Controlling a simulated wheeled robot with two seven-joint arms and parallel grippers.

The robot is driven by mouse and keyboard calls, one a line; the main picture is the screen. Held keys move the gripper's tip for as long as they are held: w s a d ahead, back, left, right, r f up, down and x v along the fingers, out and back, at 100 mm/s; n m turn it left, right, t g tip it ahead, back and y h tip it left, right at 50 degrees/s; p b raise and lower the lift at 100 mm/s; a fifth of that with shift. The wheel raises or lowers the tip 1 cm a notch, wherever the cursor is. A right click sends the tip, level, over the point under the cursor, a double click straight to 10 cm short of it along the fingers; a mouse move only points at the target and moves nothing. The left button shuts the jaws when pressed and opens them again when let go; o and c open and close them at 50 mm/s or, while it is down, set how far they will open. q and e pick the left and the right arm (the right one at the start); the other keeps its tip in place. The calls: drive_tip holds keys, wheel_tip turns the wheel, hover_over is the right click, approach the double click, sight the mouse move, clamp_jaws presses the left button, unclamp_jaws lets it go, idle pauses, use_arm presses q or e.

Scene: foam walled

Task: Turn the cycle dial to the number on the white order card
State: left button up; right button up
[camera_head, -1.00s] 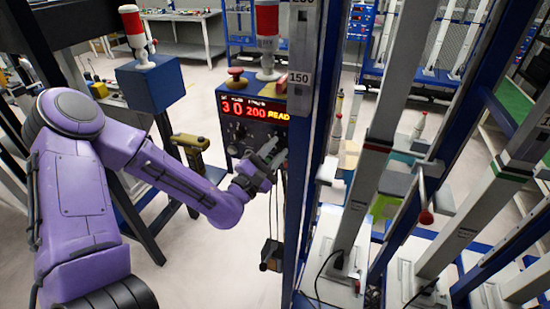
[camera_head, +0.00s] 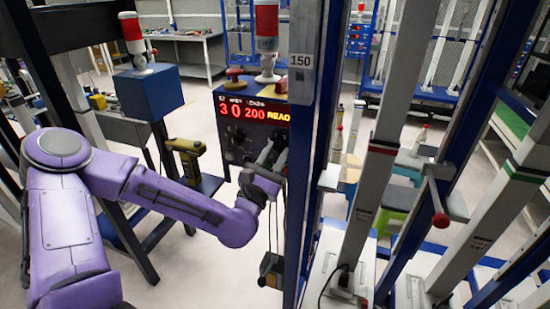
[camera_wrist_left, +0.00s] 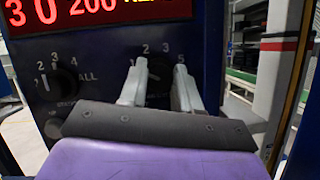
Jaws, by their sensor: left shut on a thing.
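The dark control box (camera_head: 228,135) has a red and yellow display (camera_head: 255,110) reading "30 200" and part of "READY". My left gripper (camera_head: 271,153) is at the right of the box's front, below the display. In the left wrist view, its two pale fingers (camera_wrist_left: 159,88) are shut on the right-hand dial (camera_wrist_left: 158,75), with numbers such as 2, 3 and 5 printed around it. The fingers hide most of this dial, so I cannot tell its setting. Another black dial (camera_wrist_left: 56,84), marked 1 to 4 and ALL, sits to the left. I cannot make out a white order card.
A blue upright post (camera_head: 306,150) with a "150" label stands just right of my gripper. A red mushroom button (camera_head: 235,79) and a red-white signal lamp (camera_head: 267,35) are on top of the box. A yellow handheld tool (camera_head: 187,155) rests at left.

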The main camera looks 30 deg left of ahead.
use_arm(q)
drive_tip(key=shift+f, duration=0.15)
drive_tip(key=o, duration=1.1)
drive_tip(key=shift+c, duration=0.2)
drive_tip(key=p+v, duration=0.4)
drive_tip(key=v, duration=0.6)
drive_tip(key=shift+s, duration=0.3)
